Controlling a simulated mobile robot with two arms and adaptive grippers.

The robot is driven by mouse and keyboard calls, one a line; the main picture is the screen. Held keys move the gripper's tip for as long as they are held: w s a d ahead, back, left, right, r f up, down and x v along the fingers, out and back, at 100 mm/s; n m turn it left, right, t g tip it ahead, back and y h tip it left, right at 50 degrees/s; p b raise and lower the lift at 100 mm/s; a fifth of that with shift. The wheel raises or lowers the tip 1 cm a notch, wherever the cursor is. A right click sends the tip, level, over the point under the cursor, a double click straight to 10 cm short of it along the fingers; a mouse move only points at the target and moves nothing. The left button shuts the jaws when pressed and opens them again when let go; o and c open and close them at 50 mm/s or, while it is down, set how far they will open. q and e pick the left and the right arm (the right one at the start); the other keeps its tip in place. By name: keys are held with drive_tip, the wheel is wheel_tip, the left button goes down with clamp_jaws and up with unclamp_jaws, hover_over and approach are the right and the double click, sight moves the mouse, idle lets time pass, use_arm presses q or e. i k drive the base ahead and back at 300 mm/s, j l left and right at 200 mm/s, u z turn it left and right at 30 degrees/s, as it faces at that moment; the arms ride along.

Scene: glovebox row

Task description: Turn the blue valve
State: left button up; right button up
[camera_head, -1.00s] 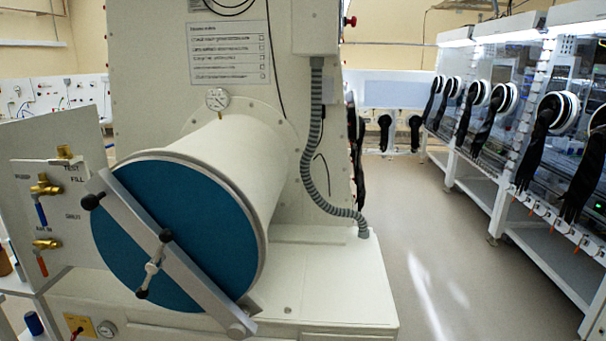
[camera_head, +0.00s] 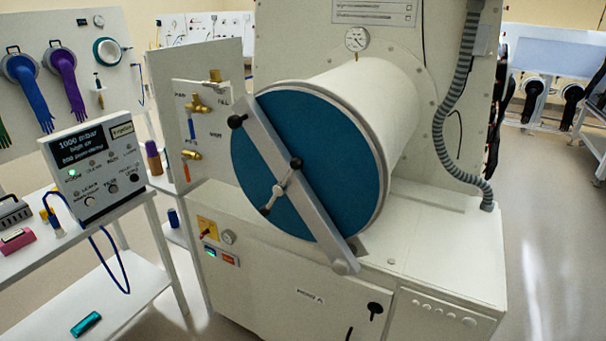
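The valve with the blue handle (camera_head: 191,128) is on a pale upright panel to the left of the large cylinder. Its brass body (camera_head: 196,104) is above the handle, and the blue lever hangs straight down. Below it on the same panel is a second brass valve (camera_head: 191,155) with an orange lever (camera_head: 186,172), also hanging down. Neither of my grippers shows in the head view, and nothing touches the valves.
The cylinder's round blue door (camera_head: 325,175) with a diagonal grey bar (camera_head: 300,190) stands just right of the panel. At left, a white table holds a display box (camera_head: 92,165) with a blue cable. Open floor shows between table and cabinet, and at far right.

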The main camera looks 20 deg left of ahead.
sight(188, 112)
drive_tip(key=u, duration=2)
drive_tip(key=i+l, duration=0.25)
drive_tip(key=l, duration=0.2)
drive_tip(key=i+l+z, duration=0.1)
drive_tip(key=i+l, duration=0.45)
drive_tip(key=l, duration=0.3)
